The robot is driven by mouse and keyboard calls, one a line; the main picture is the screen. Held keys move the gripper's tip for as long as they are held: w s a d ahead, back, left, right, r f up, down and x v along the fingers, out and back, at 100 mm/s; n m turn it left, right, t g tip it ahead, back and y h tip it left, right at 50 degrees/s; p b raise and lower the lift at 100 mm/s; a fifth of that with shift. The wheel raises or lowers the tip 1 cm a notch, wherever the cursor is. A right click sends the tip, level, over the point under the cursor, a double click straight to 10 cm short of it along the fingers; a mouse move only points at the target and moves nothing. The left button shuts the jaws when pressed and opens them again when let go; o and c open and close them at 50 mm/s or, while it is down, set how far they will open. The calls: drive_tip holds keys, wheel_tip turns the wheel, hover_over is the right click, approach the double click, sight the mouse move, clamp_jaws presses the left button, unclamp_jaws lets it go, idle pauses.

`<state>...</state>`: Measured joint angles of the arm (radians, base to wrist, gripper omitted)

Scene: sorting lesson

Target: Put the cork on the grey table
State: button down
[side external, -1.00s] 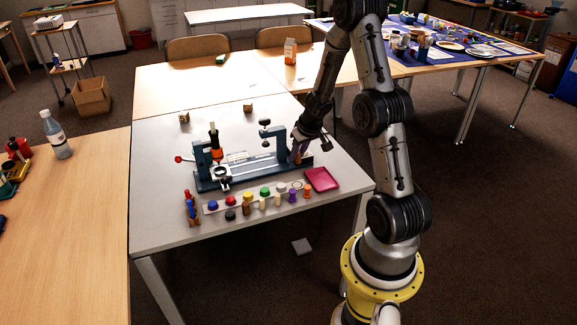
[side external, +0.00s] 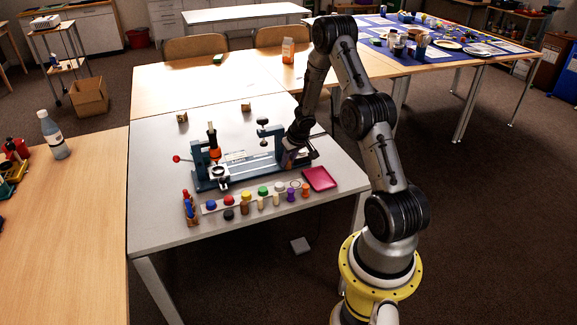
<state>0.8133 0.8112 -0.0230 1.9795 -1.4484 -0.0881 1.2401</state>
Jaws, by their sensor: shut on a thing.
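The grey table (side external: 160,222) stands in the middle of the side view. My gripper (side external: 286,160) is low at the right end of the blue-grey bench device (side external: 240,176) on this table. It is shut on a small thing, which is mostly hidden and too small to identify. I cannot pick out the cork with certainty, and cannot tell whether it is the held thing.
A row of small coloured pegs and caps (side external: 263,191) lies along the front of the device. A magenta tray (side external: 320,179) is to their right. Two small wooden blocks (side external: 182,117) sit at the back. The table's front left is clear.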

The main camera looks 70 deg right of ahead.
sight(290, 163)
drive_tip(key=shift+f, duration=1.15)
drive_tip(key=shift+f, duration=0.15)
drive_tip(key=c, duration=1)
unclamp_jaws()
drive_tip(key=shift+f, duration=0.2)
drive_tip(key=shift+r, duration=0.1)
